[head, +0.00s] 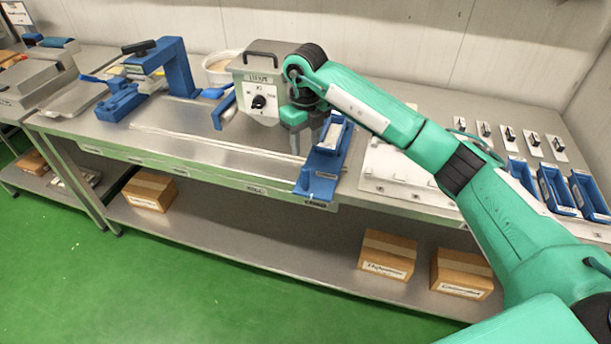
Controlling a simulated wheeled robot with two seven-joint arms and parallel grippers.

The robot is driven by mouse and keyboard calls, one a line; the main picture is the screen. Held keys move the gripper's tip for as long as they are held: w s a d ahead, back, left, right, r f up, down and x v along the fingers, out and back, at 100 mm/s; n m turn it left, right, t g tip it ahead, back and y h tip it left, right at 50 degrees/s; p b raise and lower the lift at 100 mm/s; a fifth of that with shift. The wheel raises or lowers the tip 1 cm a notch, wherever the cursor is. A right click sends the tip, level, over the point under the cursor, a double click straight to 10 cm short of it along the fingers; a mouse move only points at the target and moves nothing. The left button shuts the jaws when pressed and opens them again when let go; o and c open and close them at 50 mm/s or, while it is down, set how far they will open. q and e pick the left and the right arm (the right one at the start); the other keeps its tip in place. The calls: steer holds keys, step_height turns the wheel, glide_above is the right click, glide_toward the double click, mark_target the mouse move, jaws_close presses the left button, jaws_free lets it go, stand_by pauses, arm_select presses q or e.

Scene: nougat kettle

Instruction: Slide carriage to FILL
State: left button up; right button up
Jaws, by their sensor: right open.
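The blue carriage (321,172) appears to be the tray-like piece at the right end of a long pale rail (215,146) on the bench. A light block or insert lies in its upper part. My right gripper (297,146) points down just left of the carriage's upper part, its fingers open. I cannot tell whether a finger touches the carriage. Small labels, one of them (257,190) left of the carriage, run along the bench's front edge; their words are too small to read. My left gripper is not in view.
A grey box with a black knob (258,102) stands behind the rail. A blue press-like frame (165,60) and a white bowl (216,72) stand left of it. Blue bins (556,190) are at the right. The bench along the rail looks clear.

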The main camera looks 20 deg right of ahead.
mark_target(306, 176)
step_height(306, 176, down, 11)
steer(key=p, duration=0.3)
steer(key=shift+f, duration=0.8)
jaws_close()
